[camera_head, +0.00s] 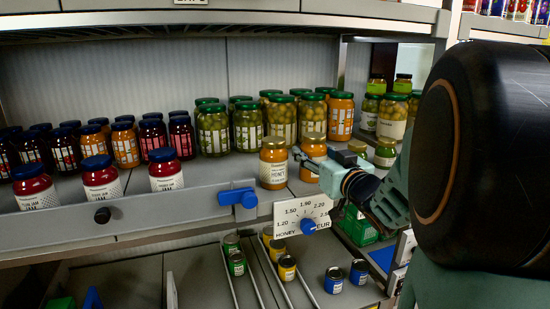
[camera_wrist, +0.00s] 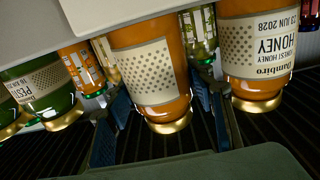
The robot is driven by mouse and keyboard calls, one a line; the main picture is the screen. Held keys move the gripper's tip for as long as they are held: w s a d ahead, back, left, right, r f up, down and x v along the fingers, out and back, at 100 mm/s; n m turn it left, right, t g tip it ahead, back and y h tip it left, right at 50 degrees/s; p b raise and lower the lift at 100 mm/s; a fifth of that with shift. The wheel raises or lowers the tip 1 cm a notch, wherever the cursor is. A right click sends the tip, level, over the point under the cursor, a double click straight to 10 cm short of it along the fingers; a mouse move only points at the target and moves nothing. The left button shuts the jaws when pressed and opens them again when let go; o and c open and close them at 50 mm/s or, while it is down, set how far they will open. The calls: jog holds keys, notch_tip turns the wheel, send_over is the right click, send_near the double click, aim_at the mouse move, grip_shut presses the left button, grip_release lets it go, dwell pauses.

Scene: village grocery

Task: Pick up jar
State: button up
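A honey jar with orange contents and a gold lid (camera_head: 313,148) stands on the middle shelf, partly hidden behind my gripper (camera_head: 325,167). In the wrist view, which looks upside down, the same jar (camera_wrist: 151,70) is between the two blue-padded fingers of my gripper (camera_wrist: 162,108). The fingers are spread on either side of it, and a small gap seems to show beside the jar. The jar is upright on the shelf. A second honey jar (camera_head: 273,165) stands just left of it, and one finger reaches between the two. It also shows in the wrist view (camera_wrist: 257,50).
Green-lidded olive jars (camera_head: 247,127) stand close behind. Pesto jars (camera_head: 385,152) stand to the right. Red jam jars (camera_head: 166,172) stand left along the shelf front. A price dial plate (camera_head: 302,215) and blue clip (camera_head: 238,197) are on the shelf edge. Small cans (camera_head: 287,267) stand below.

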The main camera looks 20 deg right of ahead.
jog(key=c, duration=1)
jog(key=shift+r, duration=0.1)
grip_shut()
jog(key=shift+w, duration=0.1)
